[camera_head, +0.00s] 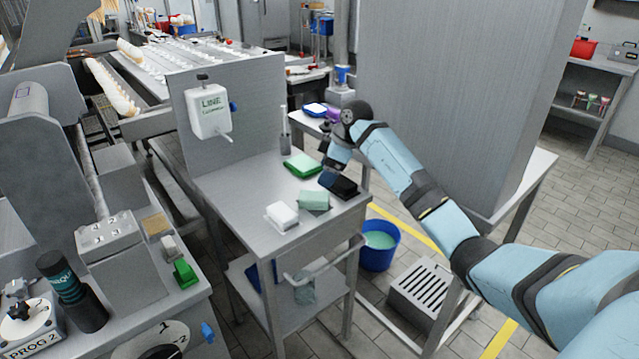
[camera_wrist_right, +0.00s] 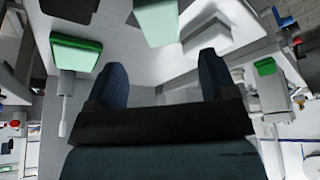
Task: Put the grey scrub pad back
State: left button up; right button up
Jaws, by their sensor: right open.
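No pad on the steel cart (camera_head: 245,205) shows as clearly grey. A near-black pad (camera_head: 345,187) lies at its right edge. A pale green block (camera_head: 314,200) and a white pad (camera_head: 281,214) lie beside it, and a green pad (camera_head: 302,165) lies behind. My right gripper (camera_head: 334,168) is over the cart's right side, close to the dark pad. In the wrist view its fingers (camera_wrist_right: 162,78) are apart with nothing between them. That view also shows the pale green block (camera_wrist_right: 157,20), the white pad (camera_wrist_right: 222,27) and a dark pad (camera_wrist_right: 70,8). My left gripper is out of view.
A panel with a white dispenser (camera_head: 208,110) stands at the cart's back. A blue bucket (camera_head: 379,246) is on the floor at right. A tall grey cabinet (camera_head: 450,90) stands behind my right arm. The cart's front left top is bare.

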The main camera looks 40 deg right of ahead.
jog(key=s+a+f+n+y, duration=0.1)
jog(key=a+n+y, duration=0.1)
jog(key=a, duration=0.2)
jog(key=s+a+f+n+y, duration=0.1)
jog(key=a+y, duration=0.1)
jog(key=a, duration=0.2)
jog(key=s+a+f+n+t+y, duration=0.1)
jog(key=a+n+y, duration=0.1)
jog(key=a, duration=0.2)
jog(key=shift+s+a+f+n, duration=0.2)
jog(key=shift+s+a+n, duration=0.1)
jog(key=shift+a, duration=0.1)
jog(key=s+a+t+y, duration=0.7)
jog(key=s+a, duration=0.2)
jog(key=a, duration=0.3)
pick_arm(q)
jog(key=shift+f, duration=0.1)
pick_arm(e)
jog(key=s+a+f+m+h, duration=0.1)
jog(key=s+f+m+h, duration=0.5)
jog(key=s, duration=0.5)
jog(key=s+a+f+m+h, duration=0.2)
jog(key=s+f+m+h, duration=0.4)
jog(key=s+f, duration=0.4)
jog(key=shift+s+a+f, duration=0.25)
jog(key=shift+s+f, duration=0.1)
